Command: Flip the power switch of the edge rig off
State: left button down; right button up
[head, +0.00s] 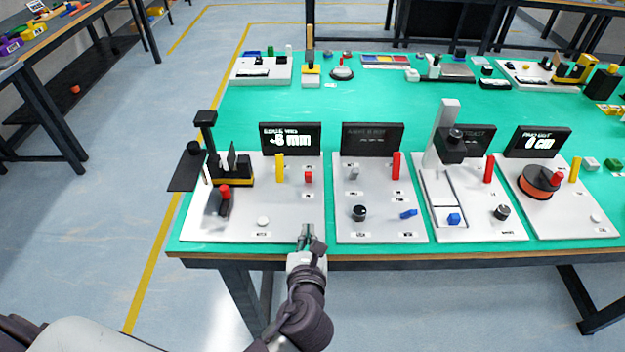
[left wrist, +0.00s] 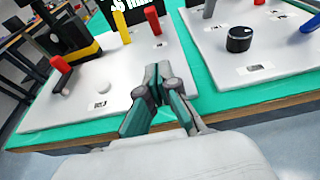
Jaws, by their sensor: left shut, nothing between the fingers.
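The edge rig is the leftmost pale panel (head: 243,222), with a lit black display (head: 291,139) reading what looks like "-6 mm". On it stand a yellow lever (head: 280,168) and a small red switch (head: 308,177), also in the left wrist view (left wrist: 152,20). I cannot tell the switch's position for sure. A red-topped handle (head: 225,193) and a white round button (head: 263,221) are further left. My left gripper (head: 308,232) is shut and empty at the panel's front right corner, nearer than the switch and apart from it. It also shows in the wrist view (left wrist: 158,75).
A second panel (head: 380,225) with a dark display, black knob (head: 359,213) and blue switch stands just right of the edge rig. More rigs stand further right. Small parts line the back of the green mat (head: 370,110). The mat's middle is clear.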

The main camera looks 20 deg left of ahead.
aim_at(309, 211)
pick_arm(q)
jog(key=shift+w+r, duration=0.2)
jog(key=shift+r, duration=0.05)
jog(key=shift+s, duration=0.15)
jog(key=shift+w, duration=0.2)
jog(key=x, duration=0.9)
jog(key=shift+w+a, duration=0.2)
jog(key=shift+w, duration=0.15)
jog(key=shift+w+a+r, duration=0.15)
jog(key=shift+w+r, duration=0.2)
jog(key=shift+w, duration=0.15)
jog(key=shift+w+a+r, duration=0.15)
jog(key=shift+w+r, duration=0.15)
jog(key=shift+w, duration=0.2)
jog(key=shift+w+a+r+p, duration=0.15)
jog(key=shift+w+r+p, duration=0.2)
jog(key=shift+w, duration=0.3)
pick_arm(e)
jog(key=shift+s+d+r, duration=0.1)
jog(key=shift+s+r, duration=0.2)
jog(key=shift+r, duration=0.05)
